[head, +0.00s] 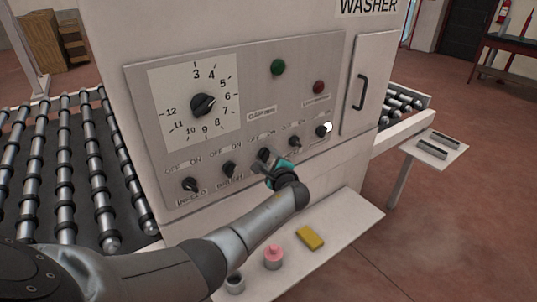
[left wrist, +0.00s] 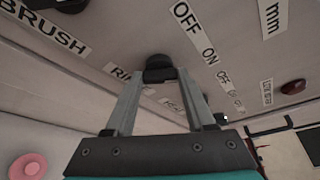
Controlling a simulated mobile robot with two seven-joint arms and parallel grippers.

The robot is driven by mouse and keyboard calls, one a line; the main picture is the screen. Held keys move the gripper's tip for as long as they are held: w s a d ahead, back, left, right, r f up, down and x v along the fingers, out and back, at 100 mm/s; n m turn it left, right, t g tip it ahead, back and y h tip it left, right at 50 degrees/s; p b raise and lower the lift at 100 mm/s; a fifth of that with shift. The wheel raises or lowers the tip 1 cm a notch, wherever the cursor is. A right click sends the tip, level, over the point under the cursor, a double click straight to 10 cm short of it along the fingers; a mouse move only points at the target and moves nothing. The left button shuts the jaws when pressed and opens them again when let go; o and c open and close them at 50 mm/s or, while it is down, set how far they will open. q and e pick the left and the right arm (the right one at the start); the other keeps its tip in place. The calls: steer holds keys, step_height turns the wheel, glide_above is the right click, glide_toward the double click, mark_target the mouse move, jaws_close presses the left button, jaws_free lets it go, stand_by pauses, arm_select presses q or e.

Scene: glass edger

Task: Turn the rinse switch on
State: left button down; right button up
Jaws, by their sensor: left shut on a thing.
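The washer's control panel (head: 290,92) has a row of black rotary switches along its lower part, with OFF and ON labels above them. The rinse switch (head: 263,154) is the middle one, and it also shows in the left wrist view (left wrist: 158,62) beside a partly hidden label starting "RI". My left gripper (head: 264,167) is at this switch. In the left wrist view its two fingers (left wrist: 159,75) are shut on the black knob, one on each side. The fingers partly cover the knob, so I cannot tell which way it points. My right gripper is not in view.
The brush switch (head: 229,169) and another black switch (head: 295,142) sit close on either side. A large numbered dial (head: 202,104), a green button (head: 278,67) and a red button (head: 319,87) are higher up. A shelf below holds a pink-topped container (head: 273,257) and a yellow block (head: 310,238).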

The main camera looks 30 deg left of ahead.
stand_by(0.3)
arm_select(q)
steer(key=shift+c, duration=1.3)
jaws_free()
steer(key=shift+d, duration=0.1)
steer(key=shift+s+d+r+p, duration=0.15)
steer(key=shift+s+d+p, duration=0.15)
steer(key=shift+s+d, duration=0.15)
steer(key=v, duration=1.4)
steer(key=shift+a, duration=0.15)
